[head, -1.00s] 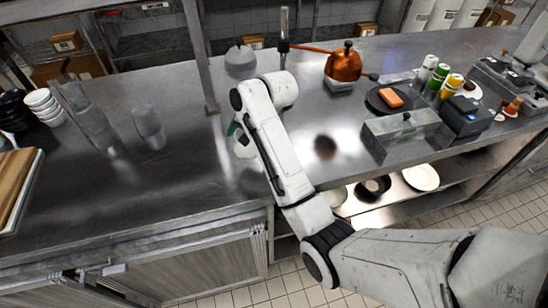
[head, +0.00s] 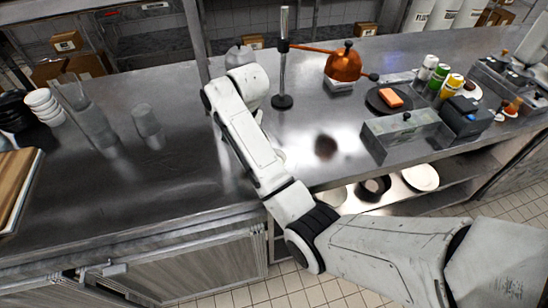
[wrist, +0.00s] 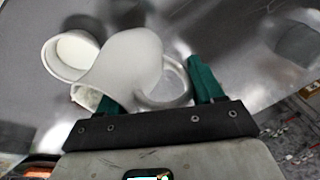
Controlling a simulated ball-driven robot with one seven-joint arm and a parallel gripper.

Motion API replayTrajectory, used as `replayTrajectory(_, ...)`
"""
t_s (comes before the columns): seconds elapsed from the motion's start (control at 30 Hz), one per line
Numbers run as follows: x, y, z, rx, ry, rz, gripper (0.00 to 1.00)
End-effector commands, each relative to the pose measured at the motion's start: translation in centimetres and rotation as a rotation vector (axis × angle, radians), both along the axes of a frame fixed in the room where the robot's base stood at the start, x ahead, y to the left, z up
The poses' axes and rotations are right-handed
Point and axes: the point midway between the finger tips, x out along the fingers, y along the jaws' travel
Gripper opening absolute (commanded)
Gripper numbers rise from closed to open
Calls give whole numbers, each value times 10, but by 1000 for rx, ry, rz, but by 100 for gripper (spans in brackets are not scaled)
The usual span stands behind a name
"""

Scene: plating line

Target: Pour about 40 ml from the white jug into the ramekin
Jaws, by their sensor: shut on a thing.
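My gripper (wrist: 160,92) has green fingers on either side of the handle (wrist: 178,85) of the white jug (wrist: 130,62) in the wrist view, and it is shut on the jug. The jug looks tilted. A round white rim with a pale inside (wrist: 72,50) shows at its left; I cannot tell whether this is the jug's mouth or the ramekin. A smaller pale piece (wrist: 85,97) shows below it, partly covered. No stream of liquid can be made out. In the head view my arm hides the gripper, the jug and any ramekin.
A dark plate (head: 376,108) holds an orange block, behind a metal container (head: 402,135). Clear glassware (head: 148,122) stands left. The counter between glassware and arm is clear.

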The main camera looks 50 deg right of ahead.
Motion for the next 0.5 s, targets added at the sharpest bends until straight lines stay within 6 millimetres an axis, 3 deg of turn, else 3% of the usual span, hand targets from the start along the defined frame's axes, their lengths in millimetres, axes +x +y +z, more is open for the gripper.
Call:
replayTrajectory(0.2,3,1,-2,-14,19,0,12)
replayTrajectory(0.5,14,8,-20,-76,131,1,12)
